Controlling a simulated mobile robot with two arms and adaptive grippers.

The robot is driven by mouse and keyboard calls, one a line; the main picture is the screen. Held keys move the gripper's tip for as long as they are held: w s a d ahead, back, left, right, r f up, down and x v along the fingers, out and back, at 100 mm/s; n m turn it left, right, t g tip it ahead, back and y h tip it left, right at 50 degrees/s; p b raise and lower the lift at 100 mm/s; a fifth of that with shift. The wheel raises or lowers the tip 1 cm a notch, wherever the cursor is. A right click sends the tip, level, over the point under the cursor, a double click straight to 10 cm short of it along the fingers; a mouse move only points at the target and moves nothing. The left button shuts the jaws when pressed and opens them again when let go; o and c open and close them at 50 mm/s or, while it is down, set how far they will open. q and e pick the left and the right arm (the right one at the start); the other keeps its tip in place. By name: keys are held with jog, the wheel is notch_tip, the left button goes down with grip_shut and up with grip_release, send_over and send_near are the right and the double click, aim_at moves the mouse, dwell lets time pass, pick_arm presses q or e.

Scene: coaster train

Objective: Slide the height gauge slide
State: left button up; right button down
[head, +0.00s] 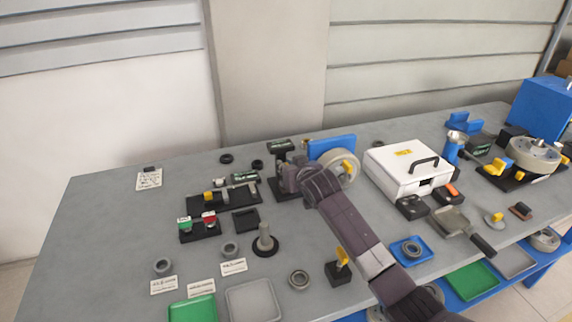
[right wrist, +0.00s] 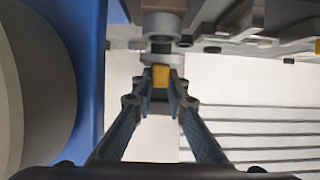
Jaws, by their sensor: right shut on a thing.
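The height gauge (head: 284,147) stands on the grey table, left of the blue-backed wheel; it is a dark upright with a small green label near its top. My right gripper (head: 287,179) reaches it from the front, and my arm hides much of its lower part. In the right wrist view my gripper (right wrist: 160,84) has its fingers closed on a small yellow piece (right wrist: 161,75), which seems to be part of the gauge's slide. Grey and dark round parts of the gauge (right wrist: 161,24) lie just beyond the fingertips. My left gripper is not in view.
A grey wheel (head: 347,177) with a blue backing plate (head: 332,146) stands close beside my right gripper; the wheel also fills the left of the right wrist view (right wrist: 38,85). A white case (head: 394,167) is further right. Fixtures (head: 222,198) stand to the left.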

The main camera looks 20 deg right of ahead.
jog(key=shift+w+r, duration=0.1)
jog(key=shift+r, duration=0.15)
jog(key=c, duration=1.9)
grip_release()
jog(key=v, duration=1.2)
jog(key=shift+f, duration=0.1)
